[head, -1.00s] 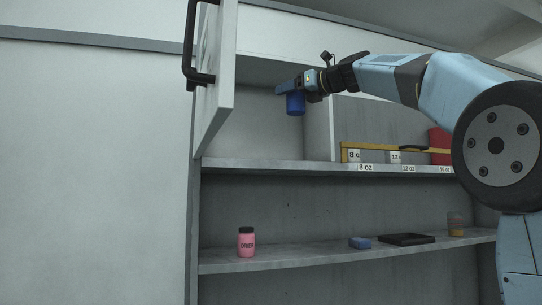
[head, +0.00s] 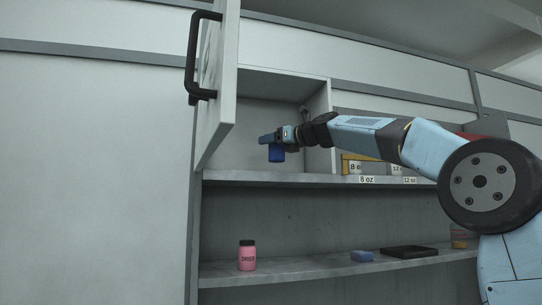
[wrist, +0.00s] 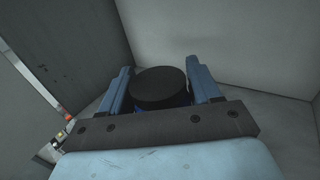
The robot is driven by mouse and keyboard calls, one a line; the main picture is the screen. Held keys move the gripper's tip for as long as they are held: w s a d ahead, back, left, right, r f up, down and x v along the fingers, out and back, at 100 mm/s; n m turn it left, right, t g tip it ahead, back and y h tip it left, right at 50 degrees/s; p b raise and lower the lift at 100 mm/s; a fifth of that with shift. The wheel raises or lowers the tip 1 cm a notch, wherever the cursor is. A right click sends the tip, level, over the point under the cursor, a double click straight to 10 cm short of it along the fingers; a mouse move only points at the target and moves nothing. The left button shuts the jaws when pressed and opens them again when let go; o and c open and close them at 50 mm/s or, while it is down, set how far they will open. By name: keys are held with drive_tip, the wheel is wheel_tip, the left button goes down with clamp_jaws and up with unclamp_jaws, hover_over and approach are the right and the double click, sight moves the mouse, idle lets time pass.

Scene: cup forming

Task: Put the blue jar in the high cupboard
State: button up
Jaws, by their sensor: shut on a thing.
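The blue jar (head: 276,154) is in my gripper (head: 268,139), inside the opening of the high cupboard (head: 260,178). In the head view the jar hangs below the gripper, upright, a little above the cupboard floor. In the wrist view its black lid (wrist: 159,88) sits between the two blue fingers of my gripper (wrist: 160,85), which are shut on it. Most of the jar's body is hidden below the lid there. The cupboard door (head: 216,85) stands open at the left, with a black handle.
A pink jar (head: 247,256) stands on the lower shelf (head: 300,266), with a blue block (head: 362,256) and a black tray (head: 409,251) to its right. A yellow-edged rack (head: 368,155) with size labels stands right of the cupboard's side wall. The cupboard floor around the jar looks clear.

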sight(273, 154)
drive_tip(key=shift+w+a+f, duration=0.1)
drive_tip(key=shift+w+f, duration=0.15)
drive_tip(key=shift+f, duration=0.35)
drive_tip(key=shift+w+a+f, duration=0.1)
drive_tip(key=shift+w+f, duration=0.1)
drive_tip(key=shift+f, duration=0.4)
drive_tip(key=shift+s+f, duration=0.1)
drive_tip(key=shift+f, duration=0.7)
drive_tip(key=o, duration=1.1)
drive_tip(key=shift+s+d, duration=0.1)
drive_tip(key=shift+d, duration=0.05)
drive_tip(key=shift+v, duration=5.85)
